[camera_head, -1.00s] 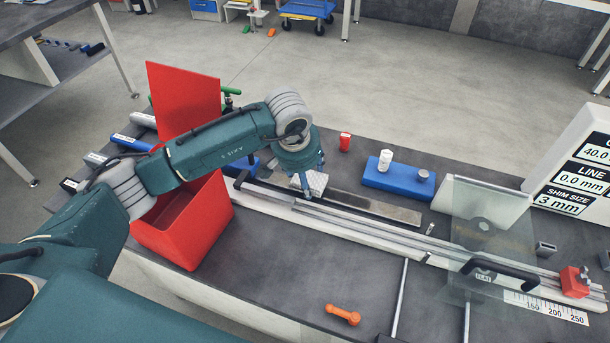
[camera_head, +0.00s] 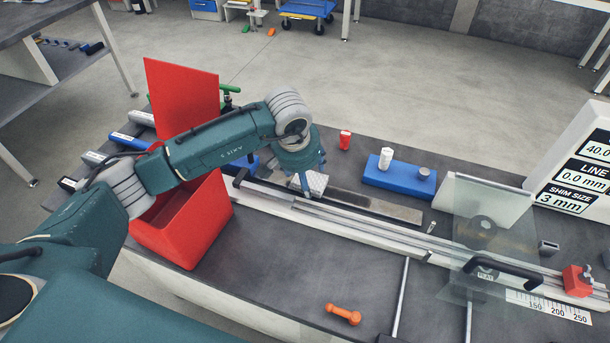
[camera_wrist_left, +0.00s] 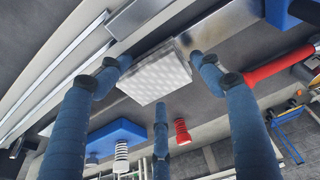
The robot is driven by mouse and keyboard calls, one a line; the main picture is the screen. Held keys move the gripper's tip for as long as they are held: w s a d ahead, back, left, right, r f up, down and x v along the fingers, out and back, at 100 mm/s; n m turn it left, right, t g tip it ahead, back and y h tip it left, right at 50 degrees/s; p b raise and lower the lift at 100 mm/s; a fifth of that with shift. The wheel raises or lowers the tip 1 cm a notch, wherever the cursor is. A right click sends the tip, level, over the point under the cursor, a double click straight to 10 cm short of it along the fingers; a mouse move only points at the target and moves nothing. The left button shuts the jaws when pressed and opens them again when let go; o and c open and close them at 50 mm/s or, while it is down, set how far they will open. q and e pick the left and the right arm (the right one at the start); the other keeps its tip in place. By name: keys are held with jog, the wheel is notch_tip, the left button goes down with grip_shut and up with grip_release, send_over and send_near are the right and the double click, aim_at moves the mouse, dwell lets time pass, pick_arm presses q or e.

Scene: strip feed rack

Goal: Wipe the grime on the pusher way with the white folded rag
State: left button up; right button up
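The white folded rag (camera_head: 317,181) is a pale, quilted pad near the left end of a flat metal strip. My left gripper (camera_head: 314,187) is over it, pointing down. In the left wrist view the rag (camera_wrist_left: 156,78) sits between my three bent fingers (camera_wrist_left: 160,72), whose tips meet its edges on three sides. I cannot tell whether it rests on the surface or hangs just above it. The long pale rails (camera_head: 385,237) run beside it to the right. A darker stretch (camera_head: 345,199) shows on the strip just right of the rag. My right gripper is out of view.
An open red bin (camera_head: 190,235) stands left, under my forearm. A blue block (camera_head: 398,180) with two small pieces and a red cup (camera_head: 345,140) are behind the strip. A clear guard (camera_head: 487,245) with a black handle crosses the rails at right. An orange tool (camera_head: 343,314) lies in front.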

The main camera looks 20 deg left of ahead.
pick_arm(q)
jog(key=shift+r, duration=0.35)
dwell(0.3)
grip_shut()
dwell(0.4)
dwell(0.3)
